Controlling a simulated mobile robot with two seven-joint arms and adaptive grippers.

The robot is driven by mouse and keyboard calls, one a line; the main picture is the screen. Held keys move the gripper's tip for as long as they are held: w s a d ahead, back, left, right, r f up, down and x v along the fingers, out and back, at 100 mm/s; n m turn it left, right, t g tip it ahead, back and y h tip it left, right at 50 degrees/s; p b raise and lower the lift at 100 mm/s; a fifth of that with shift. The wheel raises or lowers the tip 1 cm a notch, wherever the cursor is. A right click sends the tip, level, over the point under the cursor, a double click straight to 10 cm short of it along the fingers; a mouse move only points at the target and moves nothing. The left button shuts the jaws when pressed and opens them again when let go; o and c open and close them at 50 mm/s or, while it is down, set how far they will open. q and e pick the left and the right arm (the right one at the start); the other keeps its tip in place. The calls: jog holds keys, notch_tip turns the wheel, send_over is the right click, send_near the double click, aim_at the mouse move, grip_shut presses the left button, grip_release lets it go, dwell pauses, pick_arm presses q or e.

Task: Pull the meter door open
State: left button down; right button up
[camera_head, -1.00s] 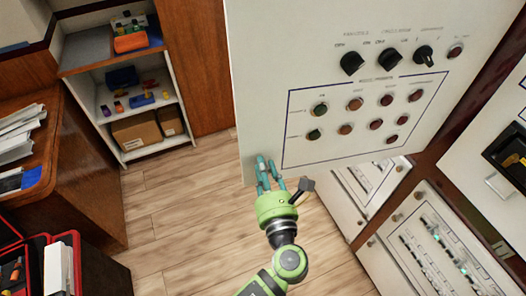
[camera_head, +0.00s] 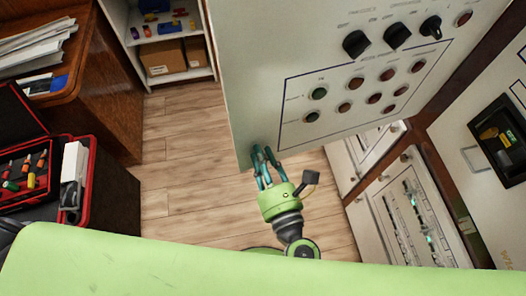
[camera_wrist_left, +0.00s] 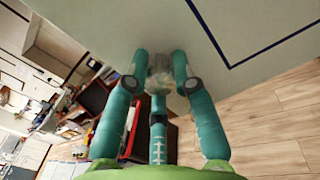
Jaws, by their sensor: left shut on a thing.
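The meter door (camera_head: 250,85) is a large pale panel with black knobs and rows of coloured buttons. It stands swung out from the cabinet in the head view. My left gripper (camera_head: 262,158) is at the door's lower left corner, its teal fingers shut on the door's edge area. In the left wrist view the fingers (camera_wrist_left: 160,75) close around a small, blurred, pale piece at the door (camera_wrist_left: 100,25); its exact shape is hard to make out. My right gripper is not in view.
Cabinet panels with switches (camera_head: 410,215) stand at the right, with a black recessed box (camera_head: 503,138). A wooden desk (camera_head: 90,75) with papers, an open red-trimmed toolbox (camera_head: 95,190) and a shelf (camera_head: 180,78) are at the left. Wooden floor (camera_head: 185,170) is clear between.

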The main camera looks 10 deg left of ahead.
pick_arm(q)
jog(key=shift+w+r, duration=0.1)
jog(key=shift+r, duration=0.3)
jog(key=c, duration=1)
grip_release()
jog(key=shift+s+d+f, duration=0.1)
jog(key=shift+s+f, duration=0.1)
jog(key=shift+f, duration=0.05)
jog(key=v, duration=0.8)
jog(key=shift+d+r, duration=0.1)
jog(key=shift+d, duration=0.05)
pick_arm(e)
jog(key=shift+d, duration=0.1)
